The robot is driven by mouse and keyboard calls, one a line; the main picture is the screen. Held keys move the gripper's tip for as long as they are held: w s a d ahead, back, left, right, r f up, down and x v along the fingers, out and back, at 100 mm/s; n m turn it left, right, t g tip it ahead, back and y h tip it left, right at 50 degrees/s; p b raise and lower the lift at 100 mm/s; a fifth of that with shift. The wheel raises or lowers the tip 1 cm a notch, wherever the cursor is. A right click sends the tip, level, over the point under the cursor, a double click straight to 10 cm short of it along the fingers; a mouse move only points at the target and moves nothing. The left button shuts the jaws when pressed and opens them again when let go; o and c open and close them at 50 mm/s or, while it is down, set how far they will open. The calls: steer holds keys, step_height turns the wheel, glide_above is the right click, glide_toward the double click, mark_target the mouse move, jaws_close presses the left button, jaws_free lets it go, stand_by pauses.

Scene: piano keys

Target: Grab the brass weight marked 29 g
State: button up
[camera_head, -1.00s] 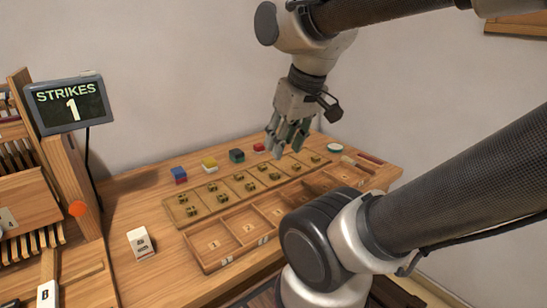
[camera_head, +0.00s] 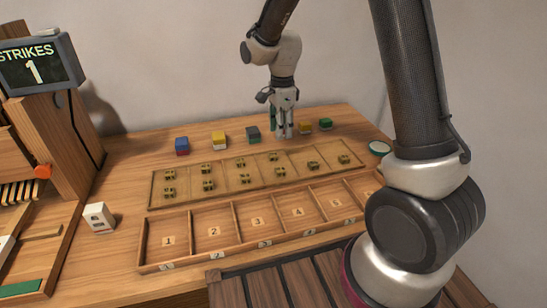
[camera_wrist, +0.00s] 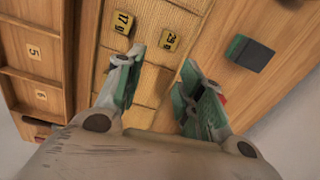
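The weight marked 29 g (camera_wrist: 171,40) is a small brass block standing on the tan mat-like tray (camera_wrist: 145,88) in the wrist view. Another brass weight, marked 17 g (camera_wrist: 123,22), stands to its left. My gripper (camera_wrist: 162,58) is open and empty, its two green-lined fingers apart; the 29 g weight appears just beyond the gap between the fingertips. In the head view my gripper (camera_head: 283,134) points down above the table behind the tray. Several brass weights sit there in two rows, their marks too small to read.
A wooden tray of numbered compartments (camera_head: 193,213) lies in front of the weights. Coloured blocks line the back, including a dark and green block (camera_head: 253,134), also in the wrist view (camera_wrist: 250,55). A red patch shows behind a finger. The sign (camera_head: 38,66) reads STRIKES 1.

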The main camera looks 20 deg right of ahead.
mark_target(273, 157)
steer(key=shift+m, duration=0.4)
steer(key=f, duration=0.6)
steer(key=w+a+f, duration=0.1)
steer(key=f, duration=0.2)
steer(key=shift+f, duration=0.4)
steer(key=c, duration=0.6)
